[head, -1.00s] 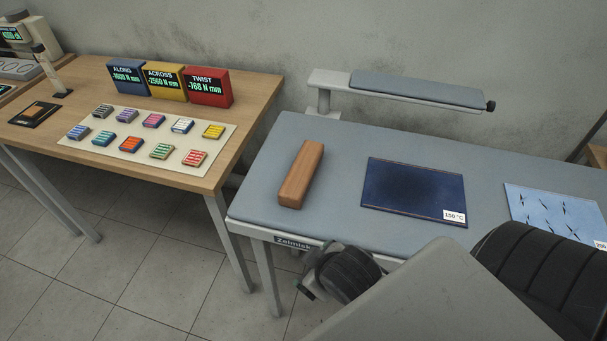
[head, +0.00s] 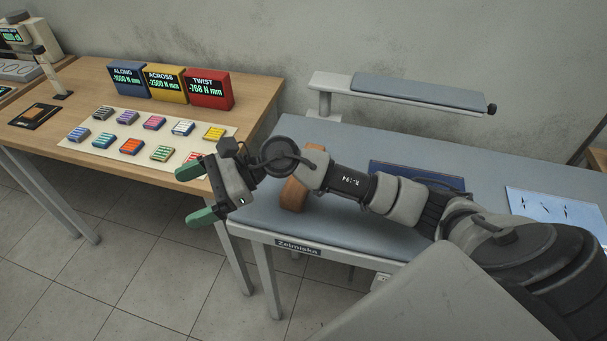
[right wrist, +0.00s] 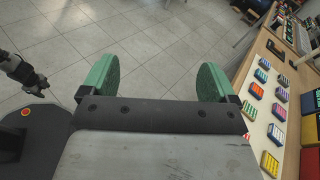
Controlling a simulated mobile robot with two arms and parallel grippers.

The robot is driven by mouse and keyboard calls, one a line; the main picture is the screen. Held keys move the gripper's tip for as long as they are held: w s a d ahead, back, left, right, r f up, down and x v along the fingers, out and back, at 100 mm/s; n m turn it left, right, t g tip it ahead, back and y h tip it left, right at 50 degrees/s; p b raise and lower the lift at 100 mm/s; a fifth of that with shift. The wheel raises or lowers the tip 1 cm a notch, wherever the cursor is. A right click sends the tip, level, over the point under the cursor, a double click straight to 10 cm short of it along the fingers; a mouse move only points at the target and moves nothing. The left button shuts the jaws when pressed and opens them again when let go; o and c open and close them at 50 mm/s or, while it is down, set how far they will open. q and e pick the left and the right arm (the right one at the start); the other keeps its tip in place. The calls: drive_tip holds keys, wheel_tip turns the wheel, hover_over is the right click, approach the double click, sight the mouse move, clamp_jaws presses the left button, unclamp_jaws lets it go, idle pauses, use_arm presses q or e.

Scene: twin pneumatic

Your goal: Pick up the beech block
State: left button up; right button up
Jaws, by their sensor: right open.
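The beech block (head: 293,194) is a brown wooden bar lying on the grey padded table (head: 270,215). My right arm passes in front of it and hides its middle; its lower end shows below the arm. My right gripper (head: 195,193) has green fingertips and is open and empty. It hangs past the table's left end, to the left of the block and apart from it. In the right wrist view its two green fingers (right wrist: 158,85) stand wide apart with floor between them. The block does not show in that view. My left gripper is not in the head view.
A wooden table (head: 100,170) at left holds a pale mat of coloured blocks (head: 130,143) and three display boxes (head: 165,83). A dark blue mat (head: 390,172) and light blue sheet (head: 555,212) lie right of the block. A padded arm board (head: 415,90) stands behind.

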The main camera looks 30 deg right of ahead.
drive_tip(key=w+d+f+n+g+h, duration=0.1)
drive_tip(key=d+n+h, duration=0.1)
drive_tip(key=d+h, duration=0.3)
drive_tip(key=w+d+f+n+g+h, duration=0.1)
drive_tip(key=d+h, duration=0.4)
drive_tip(key=d, duration=0.6)
drive_tip(key=w+d+f+n+g+h, duration=0.1)
drive_tip(key=d+n+h, duration=0.3)
drive_tip(key=d, duration=0.5)
drive_tip(key=shift+w+n+h, duration=0.3)
drive_tip(key=shift+w+h, duration=0.2)
drive_tip(key=shift+w, duration=0.2)
drive_tip(key=shift+g, duration=0.3)
drive_tip(key=f, duration=0.3)
drive_tip(key=f+p, duration=0.1)
drive_tip(key=shift+d+f, duration=0.2)
drive_tip(key=shift+d, duration=0.2)
drive_tip(key=shift+f, duration=0.6)
drive_tip(key=shift+s+f+p, duration=0.1)
drive_tip(key=shift+f+p, duration=0.25)
drive_tip(key=shift+p, duration=0.1)
wheel_tip(320, 180, down, 4)
drive_tip(key=shift+r+p, duration=0.15)
drive_tip(key=shift+p, duration=0.5)
drive_tip(key=shift+f, duration=0.3)
